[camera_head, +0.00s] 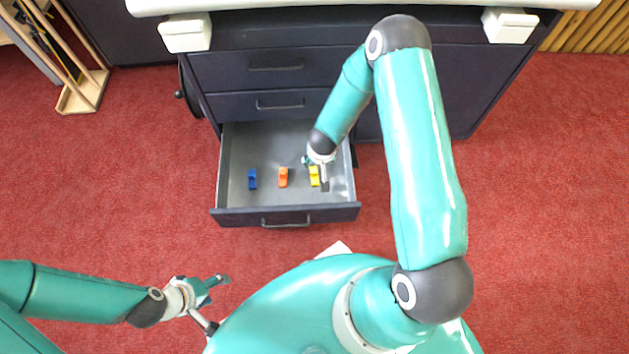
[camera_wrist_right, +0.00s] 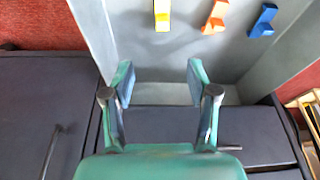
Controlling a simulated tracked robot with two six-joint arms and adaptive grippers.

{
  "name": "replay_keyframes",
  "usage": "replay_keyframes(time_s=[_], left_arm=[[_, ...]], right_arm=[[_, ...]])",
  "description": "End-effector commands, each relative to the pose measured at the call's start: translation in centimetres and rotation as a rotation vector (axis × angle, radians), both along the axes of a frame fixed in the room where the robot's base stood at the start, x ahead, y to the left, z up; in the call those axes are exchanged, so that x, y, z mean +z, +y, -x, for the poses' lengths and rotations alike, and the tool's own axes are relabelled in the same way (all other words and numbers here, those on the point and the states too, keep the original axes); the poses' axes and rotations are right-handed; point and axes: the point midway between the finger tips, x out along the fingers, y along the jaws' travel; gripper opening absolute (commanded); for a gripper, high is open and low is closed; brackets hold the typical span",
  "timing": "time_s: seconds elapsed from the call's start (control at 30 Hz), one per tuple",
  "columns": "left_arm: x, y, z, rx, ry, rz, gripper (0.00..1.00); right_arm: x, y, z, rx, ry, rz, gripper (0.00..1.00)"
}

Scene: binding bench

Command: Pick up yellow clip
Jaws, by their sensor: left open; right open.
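The yellow clip (camera_head: 314,176) lies in the open drawer (camera_head: 235,217), to the right of the other two clips in the head view. In the right wrist view the yellow clip (camera_wrist_right: 162,16) is at the top, beyond the fingertips and in line with the gap between them. My right gripper (camera_wrist_right: 161,78) is open, with nothing between its fingers. In the head view my right gripper (camera_head: 322,174) is over the drawer beside the yellow clip and is partly hidden by its own wrist. My left gripper (camera_head: 217,287) is open and empty, in front of the drawer at lower left.
An orange clip (camera_head: 283,177) and a blue clip (camera_head: 252,179) lie in the same drawer, left of the yellow one. The drawer walls surround the clips. The dark cabinet (camera_head: 230,70) stands behind. A wooden rack (camera_head: 84,93) is at upper left.

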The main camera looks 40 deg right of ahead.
Motion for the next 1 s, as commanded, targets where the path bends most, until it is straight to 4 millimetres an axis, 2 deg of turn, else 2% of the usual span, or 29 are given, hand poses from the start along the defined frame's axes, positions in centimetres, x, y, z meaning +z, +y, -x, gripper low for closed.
replay_keyframes(time_s=[0.17, 0.5, 0.63, 0.87, 1.0], left_arm=[[-1.3, 0.0, 0.0, 0.000, -0.001, 0.000, 0.63], [-4.1, 0.0, 0.0, 0.000, 0.000, 0.000, 0.63], [-4.6, 0.0, 0.0, 0.000, 0.000, 0.000, 0.63], [-5.1, 0.0, 0.0, 0.000, 0.000, 0.000, 0.63], [-6.3, 0.0, 0.0, 0.000, 0.000, 0.000, 0.63]], right_arm=[[-2.5, -0.4, -0.6, -0.005, 0.002, 0.003, 0.58], [-9.3, -1.2, -2.4, -0.004, 0.002, 0.002, 0.58], [-10.7, -1.5, -2.9, -0.005, 0.000, 0.003, 0.58], [-11.8, -1.5, -3.2, -0.003, 0.000, 0.002, 0.58], [-13.7, -1.3, -3.5, -0.004, 0.001, 0.002, 0.58]])
